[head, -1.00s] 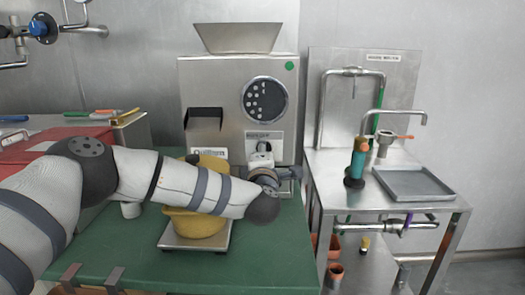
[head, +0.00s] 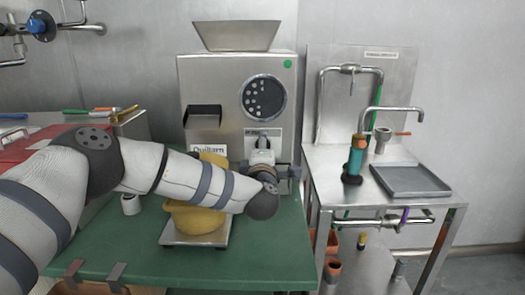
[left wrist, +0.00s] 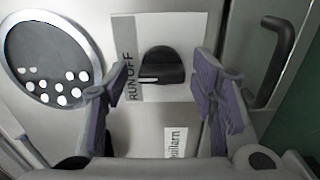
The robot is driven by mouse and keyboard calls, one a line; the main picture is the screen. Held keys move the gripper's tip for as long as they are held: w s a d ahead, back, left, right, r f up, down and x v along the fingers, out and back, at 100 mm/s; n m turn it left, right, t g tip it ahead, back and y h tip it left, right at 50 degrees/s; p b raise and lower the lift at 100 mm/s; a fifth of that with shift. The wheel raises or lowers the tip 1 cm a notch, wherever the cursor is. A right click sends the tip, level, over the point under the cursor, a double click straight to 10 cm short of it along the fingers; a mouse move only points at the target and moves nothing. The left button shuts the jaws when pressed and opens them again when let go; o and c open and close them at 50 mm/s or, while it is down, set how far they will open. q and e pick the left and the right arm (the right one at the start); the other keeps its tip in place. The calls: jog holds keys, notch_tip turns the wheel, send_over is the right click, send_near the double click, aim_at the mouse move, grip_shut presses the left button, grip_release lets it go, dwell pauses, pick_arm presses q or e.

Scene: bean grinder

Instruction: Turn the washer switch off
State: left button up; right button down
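A black rotary switch knob (left wrist: 165,66) sits on a pale plate marked RUN and OFF, on the front of the steel grinder (head: 222,75). A short white line shows on the knob; I cannot tell which word it points to. My left gripper (left wrist: 162,78) is open, with one finger on each side of the knob and gaps visible. In the head view, my left gripper (head: 262,156) is just below the switch plate on the machine's front, and my forearm crosses before the machine. My right gripper is not in view.
A yellow container (head: 195,218) on a scale (head: 185,240) stands below my left forearm on the green table (head: 265,265). A round dotted panel (left wrist: 48,62) and a dark handle (left wrist: 270,60) flank the switch. A steel stand with taps and a tray (head: 410,181) is at right.

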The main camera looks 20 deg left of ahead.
pick_arm(q)
jog(key=shift+f, duration=0.1)
jog(key=v, duration=1.2)
